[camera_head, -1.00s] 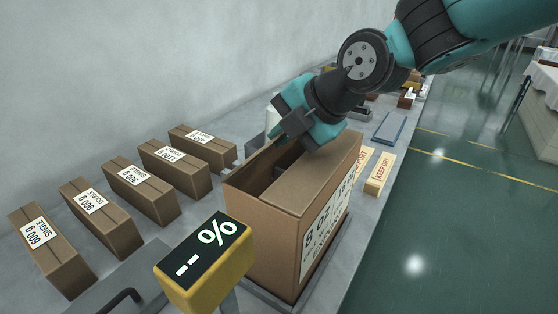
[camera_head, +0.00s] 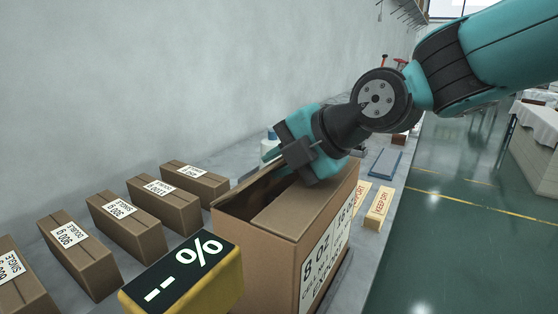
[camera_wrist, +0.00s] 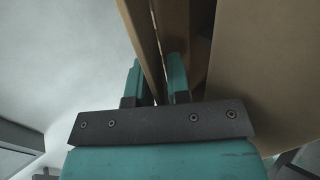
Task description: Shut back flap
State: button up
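The brown carton (camera_head: 259,247) stands open on the bench, with a "8 OZ" label on its right side. Its right flap (camera_head: 292,212) lies folded inward across part of the top. A dark gap shows along the left of the opening, beside the raised left edge (camera_head: 243,184). In the wrist view my fingers (camera_wrist: 155,80) are close together, one on each side of a thin cardboard panel (camera_wrist: 146,40). I cannot tell whether both fingers press on it.
Several smaller labelled cartons (camera_head: 127,224) stand in a row to the left by the wall. A yellow display (camera_head: 190,275) showing "-- %" is in front. Tan "KEEP DRY" blocks (camera_head: 378,208) and a blue-grey tray (camera_head: 386,163) lie to the right and behind. Open floor is at right.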

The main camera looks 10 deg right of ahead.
jog(key=shift+o, duration=0.7)
jog(key=shift+s+d+r, duration=0.2)
jog(key=shift+d+r, duration=0.15)
jog(key=shift+r, duration=0.05)
jog(key=v, duration=1)
jog(key=shift+d, duration=0.1)
jog(key=p+v, duration=0.6)
jog(key=p, duration=0.3)
jog(key=shift+r, duration=0.2)
jog(key=shift+s+f, duration=0.1)
jog(key=shift+s, duration=0.05)
